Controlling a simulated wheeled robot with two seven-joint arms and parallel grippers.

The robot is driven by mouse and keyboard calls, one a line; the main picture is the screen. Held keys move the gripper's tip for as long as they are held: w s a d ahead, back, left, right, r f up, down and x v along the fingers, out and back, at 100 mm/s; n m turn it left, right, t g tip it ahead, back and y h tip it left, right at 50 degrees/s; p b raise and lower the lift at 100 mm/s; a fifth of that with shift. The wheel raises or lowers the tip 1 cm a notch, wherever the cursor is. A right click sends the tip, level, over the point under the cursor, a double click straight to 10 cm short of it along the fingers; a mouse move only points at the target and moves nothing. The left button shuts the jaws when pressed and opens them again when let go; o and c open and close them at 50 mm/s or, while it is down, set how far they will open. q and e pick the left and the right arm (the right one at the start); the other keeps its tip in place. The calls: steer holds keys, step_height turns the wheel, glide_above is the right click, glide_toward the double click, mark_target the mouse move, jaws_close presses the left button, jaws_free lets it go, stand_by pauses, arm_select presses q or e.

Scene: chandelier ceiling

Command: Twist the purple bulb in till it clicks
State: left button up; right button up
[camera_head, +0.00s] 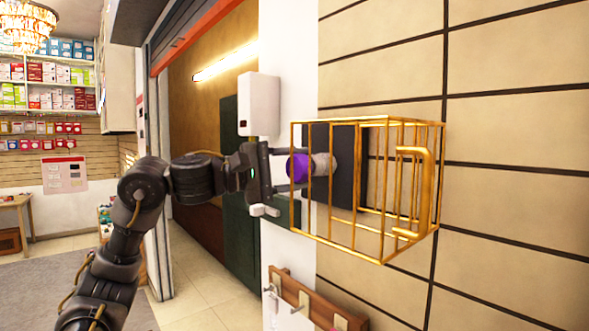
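The purple bulb (298,167) lies sideways at the left side of a yellow wire cage (437,185). Its right end meets a grey round socket (322,166) in front of a dark plate (350,140); I cannot tell how deep it sits. My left gripper (288,169) comes in from the left, with its fingers above and below the bulb's left end. Whether the fingers touch the bulb is not clear. My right gripper is not in view.
Cage bars stand close around the bulb and socket, with a thick yellow handle (428,190) on the right. A white wall box (258,104) hangs above the gripper. A wooden hook rack (310,302) is below. Shelves of boxes (50,75) stand far left.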

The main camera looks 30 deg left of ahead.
arm_select(q)
steer(key=shift+w+f, duration=0.1)
steer(key=shift+f, duration=0.1)
steer(key=shift+r+m+p, duration=0.15)
steer(key=shift+m+p, duration=0.25)
steer(key=shift+p, duration=0.15)
steer(key=shift+m+g+y+p, duration=0.3)
steer(key=shift+m+p, duration=0.1)
steer(key=shift+p, duration=0.05)
steer(key=shift+m+p, duration=0.35)
steer(key=shift+m, duration=0.15)
steer(key=shift+d+f+m, duration=0.1)
steer(key=shift+f+m, duration=0.1)
steer(key=shift+m, duration=0.1)
steer(key=o, duration=1.5)
steer(key=shift+w, duration=0.2)
